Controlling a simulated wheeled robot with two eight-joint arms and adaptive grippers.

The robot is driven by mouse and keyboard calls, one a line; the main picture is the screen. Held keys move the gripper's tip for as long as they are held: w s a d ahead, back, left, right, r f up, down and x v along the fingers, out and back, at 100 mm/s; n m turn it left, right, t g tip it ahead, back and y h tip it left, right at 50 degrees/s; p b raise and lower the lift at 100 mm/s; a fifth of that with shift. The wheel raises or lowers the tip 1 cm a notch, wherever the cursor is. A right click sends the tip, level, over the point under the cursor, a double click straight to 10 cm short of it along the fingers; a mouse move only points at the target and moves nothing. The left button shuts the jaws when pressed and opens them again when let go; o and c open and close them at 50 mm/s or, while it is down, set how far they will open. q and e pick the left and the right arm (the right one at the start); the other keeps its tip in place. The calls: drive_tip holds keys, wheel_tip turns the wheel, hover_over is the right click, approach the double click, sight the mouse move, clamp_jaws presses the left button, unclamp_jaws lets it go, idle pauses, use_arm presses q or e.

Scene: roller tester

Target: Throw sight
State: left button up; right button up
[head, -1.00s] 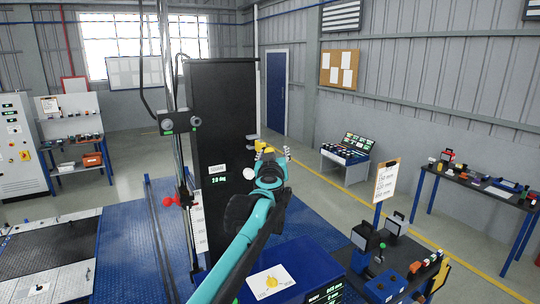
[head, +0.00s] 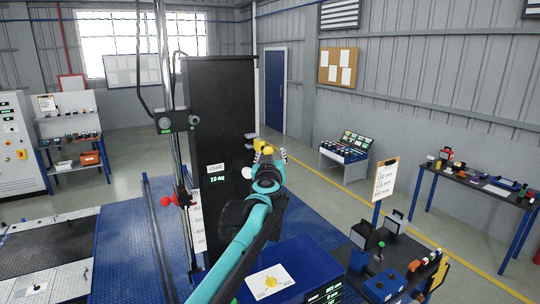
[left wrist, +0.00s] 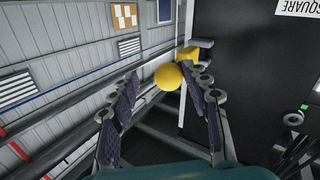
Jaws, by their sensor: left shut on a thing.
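A tall black column (head: 222,105) with a SQUARE label stands in the middle of the head view. On its right side is a yellow part with a round yellow knob (head: 267,150); the knob also shows in the left wrist view (left wrist: 168,77). My left gripper (head: 270,157) is at the column's right side, with the knob at its fingertips. In the left wrist view its fingers (left wrist: 166,82) are at either side of the knob, shut on it. A yellow block (left wrist: 188,54) and grey brackets lie just behind. My right gripper is not in view.
A control bench (head: 398,258) with a clipboard sign (head: 385,180) is at the lower right. A side table (head: 483,182) stands by the wall. The floor behind the gripper is clear.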

use_arm(q)
drive_tip(key=s+d, duration=0.1)
drive_tip(key=s, duration=0.9)
drive_tip(key=s+d+f+m+h+b, duration=0.1)
drive_tip(key=s+f+m+h+b, duration=0.2)
drive_tip(key=f+b, duration=0.35)
drive_tip(key=s+f+m+h+b, duration=0.1)
drive_tip(key=s+f+h+b, duration=0.1)
drive_tip(key=s+f+b, duration=0.5)
drive_tip(key=s+a+f+g+y+b, duration=0.1)
drive_tip(key=s+a+f+g+b, duration=0.2)
drive_tip(key=f, duration=1.4)
drive_tip(key=s+a+f+g+y+b, duration=0.2)
drive_tip(key=s+a+f+g+b, duration=0.2)
drive_tip(key=s+f+b, duration=0.5)
drive_tip(key=s+a+f+n+g+y+b, duration=0.1)
drive_tip(key=s+a+f+g+b, duration=0.3)
drive_tip(key=f, duration=2.2)
drive_tip(key=s+a+b, duration=0.1)
drive_tip(key=s+b, duration=0.2)
drive_tip(key=s, duration=0.5)
drive_tip(key=shift+s+a+f, duration=0.15)
drive_tip(key=shift+s+a, duration=0.05)
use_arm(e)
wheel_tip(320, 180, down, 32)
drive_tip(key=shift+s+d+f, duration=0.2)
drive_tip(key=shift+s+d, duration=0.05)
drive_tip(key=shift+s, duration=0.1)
